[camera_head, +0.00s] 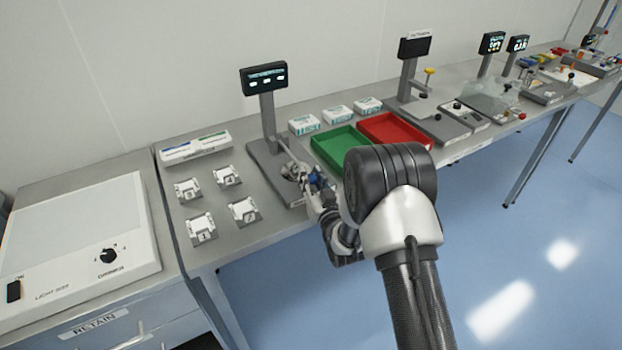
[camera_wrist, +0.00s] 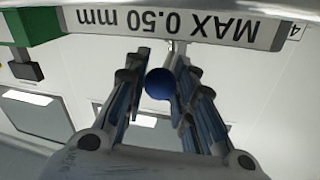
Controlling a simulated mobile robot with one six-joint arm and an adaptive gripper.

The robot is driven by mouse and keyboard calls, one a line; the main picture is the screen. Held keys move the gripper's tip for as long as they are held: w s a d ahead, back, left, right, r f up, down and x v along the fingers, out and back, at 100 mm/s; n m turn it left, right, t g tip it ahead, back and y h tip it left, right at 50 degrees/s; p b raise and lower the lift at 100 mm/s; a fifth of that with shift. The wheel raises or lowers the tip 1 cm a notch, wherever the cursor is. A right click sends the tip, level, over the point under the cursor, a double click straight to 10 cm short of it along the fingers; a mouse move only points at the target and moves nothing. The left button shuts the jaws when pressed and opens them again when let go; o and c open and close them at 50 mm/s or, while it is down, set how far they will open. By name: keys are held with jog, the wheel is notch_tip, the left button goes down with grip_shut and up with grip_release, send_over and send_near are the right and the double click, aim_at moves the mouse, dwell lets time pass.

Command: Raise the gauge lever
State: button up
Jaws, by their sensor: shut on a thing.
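The gauge has a grey base (camera_head: 262,158) and a post with a dark display (camera_head: 264,79), and it stands on the bench in the head view. The gauge lever ends in a round blue knob (camera_wrist: 159,83), seen in the wrist view between my fingers. The blue knob also shows small in the head view (camera_head: 314,180). My gripper (camera_wrist: 160,78) is shut on the blue knob, a finger on each side. In the head view my gripper (camera_head: 312,185) is at the front of the gauge base. The lever's shaft is mostly hidden by my fingers.
A green tray (camera_head: 340,133) and a red tray (camera_head: 425,137) stand right of the gauge, with small white boxes (camera_head: 337,115) behind. Several white numbered blocks (camera_head: 202,230) lie to the left. The wrist view shows a "MAX 0.50 mm" label (camera_wrist: 180,23) upside down.

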grip_shut()
jog(key=shift+r, duration=0.1)
